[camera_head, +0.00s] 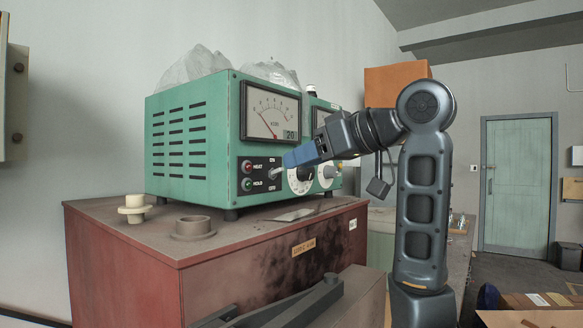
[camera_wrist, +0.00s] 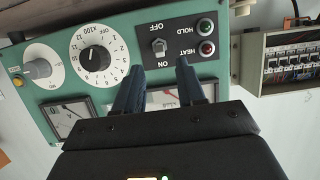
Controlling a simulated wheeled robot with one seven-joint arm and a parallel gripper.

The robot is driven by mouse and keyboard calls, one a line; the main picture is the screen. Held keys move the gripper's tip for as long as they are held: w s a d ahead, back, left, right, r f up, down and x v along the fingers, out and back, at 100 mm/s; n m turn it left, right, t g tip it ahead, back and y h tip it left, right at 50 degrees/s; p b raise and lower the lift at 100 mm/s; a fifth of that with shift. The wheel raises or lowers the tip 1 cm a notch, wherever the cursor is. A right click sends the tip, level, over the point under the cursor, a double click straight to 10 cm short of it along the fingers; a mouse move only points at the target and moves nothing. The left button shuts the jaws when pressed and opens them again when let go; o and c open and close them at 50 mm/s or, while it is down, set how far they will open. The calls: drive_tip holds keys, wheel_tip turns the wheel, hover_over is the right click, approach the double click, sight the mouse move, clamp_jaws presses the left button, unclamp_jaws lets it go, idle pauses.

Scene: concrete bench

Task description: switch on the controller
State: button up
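The controller (camera_head: 190,145) is a green metal box on a reddish cabinet, with meters, dials and a toggle switch on its front panel. The toggle switch (camera_wrist: 158,46) sits on a black plate between OFF and ON labels; which way its lever leans I cannot tell. In the wrist view the panel appears upside down, with ON nearest my fingers. My gripper (camera_wrist: 161,70) is open, its two blue fingers spread to either side of the switch's line, with nothing between the tips. In the head view my gripper (camera_head: 288,160) is close to the switch; contact is unclear.
Red HEAT and green HOLD lamps (camera_wrist: 206,36) sit beside the switch, and a numbered dial (camera_wrist: 95,58) lies on the other side. A cream spool (camera_head: 134,209) and brown ring (camera_head: 193,228) stand on the cabinet top (camera_head: 255,222). A breaker box (camera_wrist: 285,65) hangs nearby.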

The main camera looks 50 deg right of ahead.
drive_tip(key=shift+v, duration=1.8)
